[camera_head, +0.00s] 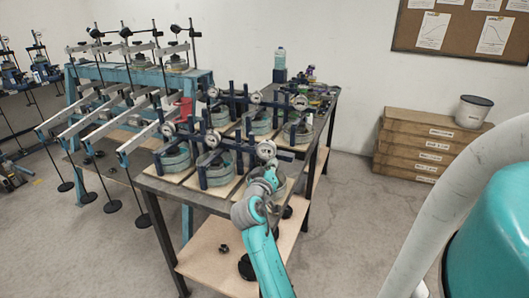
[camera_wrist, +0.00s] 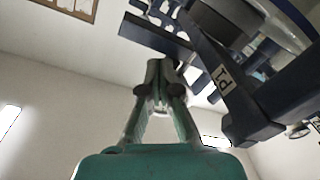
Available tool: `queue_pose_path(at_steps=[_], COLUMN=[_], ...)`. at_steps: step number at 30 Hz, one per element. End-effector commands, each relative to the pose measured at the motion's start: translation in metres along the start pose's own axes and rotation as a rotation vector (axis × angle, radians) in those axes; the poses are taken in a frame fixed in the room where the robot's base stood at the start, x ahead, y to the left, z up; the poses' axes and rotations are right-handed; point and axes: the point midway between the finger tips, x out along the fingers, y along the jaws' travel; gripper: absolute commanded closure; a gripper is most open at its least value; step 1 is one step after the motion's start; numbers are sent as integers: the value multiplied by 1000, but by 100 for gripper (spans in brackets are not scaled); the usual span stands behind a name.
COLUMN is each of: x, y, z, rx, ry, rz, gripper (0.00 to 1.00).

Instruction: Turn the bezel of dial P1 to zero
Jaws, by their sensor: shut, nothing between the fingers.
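My gripper (camera_head: 271,173) is at the front right corner of the bench, just below a white-faced dial (camera_head: 266,150) on a dark blue frame. I cannot read that dial or a label on it in the head view. In the wrist view my gripper (camera_wrist: 160,75) has its fingertips together with nothing between them. A white P1 label (camera_wrist: 222,79) is on a dark blue post (camera_wrist: 205,55) just right of the fingertips. A round pale rim (camera_wrist: 285,22) shows at the top right. The P1 dial face and its bezel marks cannot be made out there.
Several similar dark blue frames with dials, such as one at the front left (camera_head: 213,139), crowd the bench (camera_head: 225,203). A teal rack (camera_head: 130,75) with hanging weights stands to the left. Stacked boxes (camera_head: 415,150) stand by the back wall. Open floor lies to the right.

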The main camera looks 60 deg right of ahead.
Motion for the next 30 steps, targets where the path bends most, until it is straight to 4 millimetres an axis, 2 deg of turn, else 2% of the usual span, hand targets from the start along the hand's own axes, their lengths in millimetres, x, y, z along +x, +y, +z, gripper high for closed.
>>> queue_pose_path(at_steps=[30], x=[0], y=[-25], z=[-2], rx=[-1], ry=[-2], rz=[0], gripper=[100])
